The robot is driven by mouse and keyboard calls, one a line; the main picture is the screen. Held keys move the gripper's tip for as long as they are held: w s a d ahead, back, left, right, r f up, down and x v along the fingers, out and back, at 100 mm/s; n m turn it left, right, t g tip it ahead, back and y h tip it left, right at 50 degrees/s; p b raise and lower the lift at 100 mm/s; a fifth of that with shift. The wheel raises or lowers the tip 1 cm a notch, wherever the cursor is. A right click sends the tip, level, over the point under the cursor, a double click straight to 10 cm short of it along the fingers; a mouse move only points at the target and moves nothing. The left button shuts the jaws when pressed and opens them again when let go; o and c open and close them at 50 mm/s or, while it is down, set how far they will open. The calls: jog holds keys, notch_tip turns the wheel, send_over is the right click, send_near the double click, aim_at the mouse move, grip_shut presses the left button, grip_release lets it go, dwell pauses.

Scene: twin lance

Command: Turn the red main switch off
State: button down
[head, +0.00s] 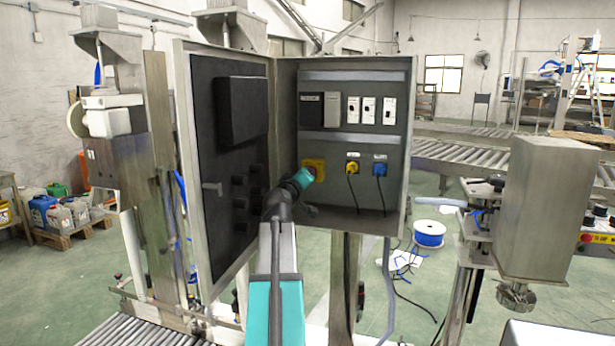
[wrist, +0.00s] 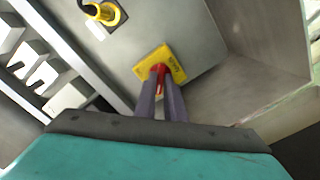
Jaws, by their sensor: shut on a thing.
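The red main switch (wrist: 158,74) sits on a yellow plate (wrist: 173,58) on the cabinet's back panel. In the wrist view my gripper (wrist: 160,82) has its two grey fingers at the red handle, one on each side, and is shut on it. Part of the handle shows between the fingers. In the head view the yellow plate (head: 315,165) is at the lower left of the panel. My teal wrist covers part of it there, and the red handle is hidden or too small to make out.
The grey cabinet (head: 341,134) stands open, its door (head: 207,250) swung out on the left beside my arm. Right of the switch are a yellow plug (head: 352,168) and a blue plug (head: 379,169) with hanging cables. White breakers (head: 370,108) sit above. The space before the panel's right side is clear.

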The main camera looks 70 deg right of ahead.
jog(key=c, duration=1.8)
grip_release()
jog(key=shift+c, duration=0.2)
jog(key=shift+a, duration=0.1)
jog(key=a+b, duration=0.1)
jog(key=a, duration=1.2)
jog(key=shift+s+a, duration=0.35)
jog(key=shift+s, duration=0.1)
